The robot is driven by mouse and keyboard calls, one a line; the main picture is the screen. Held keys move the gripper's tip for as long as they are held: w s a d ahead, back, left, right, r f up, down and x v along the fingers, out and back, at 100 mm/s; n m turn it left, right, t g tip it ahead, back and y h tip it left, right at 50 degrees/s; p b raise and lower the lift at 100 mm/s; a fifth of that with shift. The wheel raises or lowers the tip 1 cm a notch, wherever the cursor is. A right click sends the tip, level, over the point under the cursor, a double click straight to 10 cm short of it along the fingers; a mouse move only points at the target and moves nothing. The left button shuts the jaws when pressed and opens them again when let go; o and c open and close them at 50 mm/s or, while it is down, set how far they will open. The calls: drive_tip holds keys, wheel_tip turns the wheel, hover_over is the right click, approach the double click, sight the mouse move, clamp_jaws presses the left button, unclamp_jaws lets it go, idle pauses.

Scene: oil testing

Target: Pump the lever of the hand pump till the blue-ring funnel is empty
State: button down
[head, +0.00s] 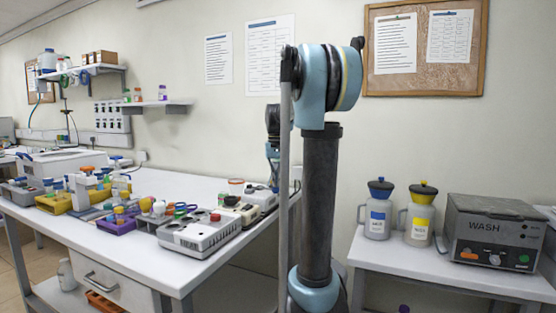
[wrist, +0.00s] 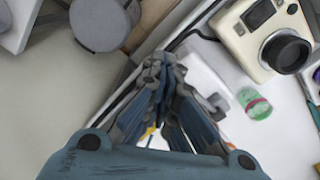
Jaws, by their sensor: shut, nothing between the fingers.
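My gripper (wrist: 163,68) is in the middle of the wrist view, its fingers together with nothing between them. It is over the edge of the white bench, near a cream device with a black round part (wrist: 275,38). In the head view my arm hides most of the gripper. I cannot make out the hand pump or its lever for certain in either view. A white stand (head: 88,196) with small coloured tops is at the left of the bench in the head view. It is too small to tell whether the blue-ring funnel is on it.
The bench (head: 222,261) carries racks and a grey device (head: 205,234). A small green container with a red ring (wrist: 255,104) is right of my gripper. On the right table stand a blue-lidded bottle (head: 378,215), a yellow-lidded bottle (head: 420,217) and a WASH box (head: 492,230).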

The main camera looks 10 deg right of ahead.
wheel_tip(320, 180, up, 8)
drive_tip(key=w+a, duration=0.1)
drive_tip(key=shift+a+f, duration=0.15)
drive_tip(key=shift+a, duration=0.1)
idle(0.4)
drive_tip(key=shift+f, duration=0.4)
idle(1.4)
